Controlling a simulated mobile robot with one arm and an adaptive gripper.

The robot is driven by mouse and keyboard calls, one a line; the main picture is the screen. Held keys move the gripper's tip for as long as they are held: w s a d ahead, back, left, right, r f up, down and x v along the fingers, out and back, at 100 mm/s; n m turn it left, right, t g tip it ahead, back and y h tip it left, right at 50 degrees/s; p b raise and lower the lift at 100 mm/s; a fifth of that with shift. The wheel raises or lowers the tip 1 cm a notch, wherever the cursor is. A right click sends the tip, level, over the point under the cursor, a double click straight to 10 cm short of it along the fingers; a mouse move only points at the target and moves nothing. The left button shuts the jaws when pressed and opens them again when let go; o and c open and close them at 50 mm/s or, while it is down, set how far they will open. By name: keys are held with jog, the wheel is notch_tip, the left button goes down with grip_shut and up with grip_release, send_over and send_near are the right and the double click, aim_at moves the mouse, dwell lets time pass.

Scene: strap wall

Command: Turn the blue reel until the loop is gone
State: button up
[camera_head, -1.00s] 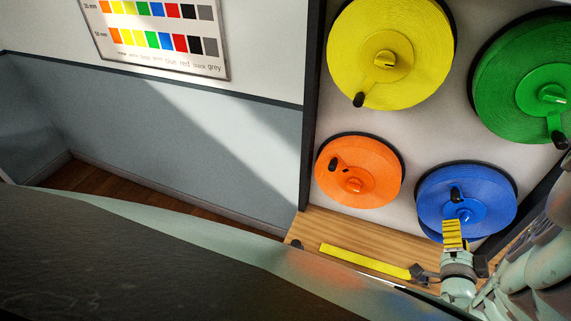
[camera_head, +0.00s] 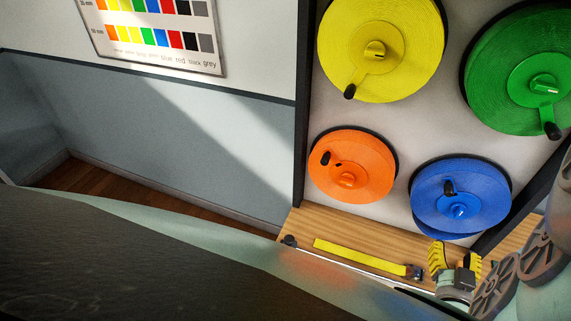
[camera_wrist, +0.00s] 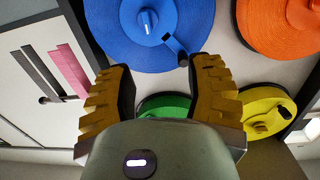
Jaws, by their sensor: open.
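The blue reel (camera_head: 480,208) hangs at the lower right of the wall panel, with its black crank knob (camera_head: 449,187) above the hub. A band of blue strap (camera_head: 432,233) sags below the reel's lower left edge; it looks like the loop, partly behind my gripper. My gripper (camera_head: 455,252) is below the reel, open and empty, with its yellow ridged fingers spread. In the wrist view the blue reel (camera_wrist: 115,30) fills the top, and the crank knob (camera_wrist: 183,59) shows near the right fingertip of my gripper (camera_wrist: 163,78). I see no clear contact.
An orange reel (camera_head: 368,178), a yellow reel (camera_head: 410,45) and a green reel (camera_head: 500,70) surround the blue one. A wooden shelf (camera_head: 330,232) lies below with a yellow strip (camera_head: 355,257) on it. A dark frame edge (camera_head: 520,205) bounds the panel at right.

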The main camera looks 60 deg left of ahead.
aim_at(449, 192)
jog(key=s+a+r+n, duration=0.1)
jog(key=s+r+n, duration=0.2)
jog(key=s+r, duration=0.15)
jog(key=shift+y, duration=0.4)
jog(key=x, duration=0.5)
jog(key=b+x, duration=0.1)
jog(key=x, duration=0.5)
jog(key=b+x, duration=0.1)
jog(key=x, duration=0.4)
jog(key=shift+w+r, duration=0.3)
jog(key=shift+r, duration=0.1)
grip_shut()
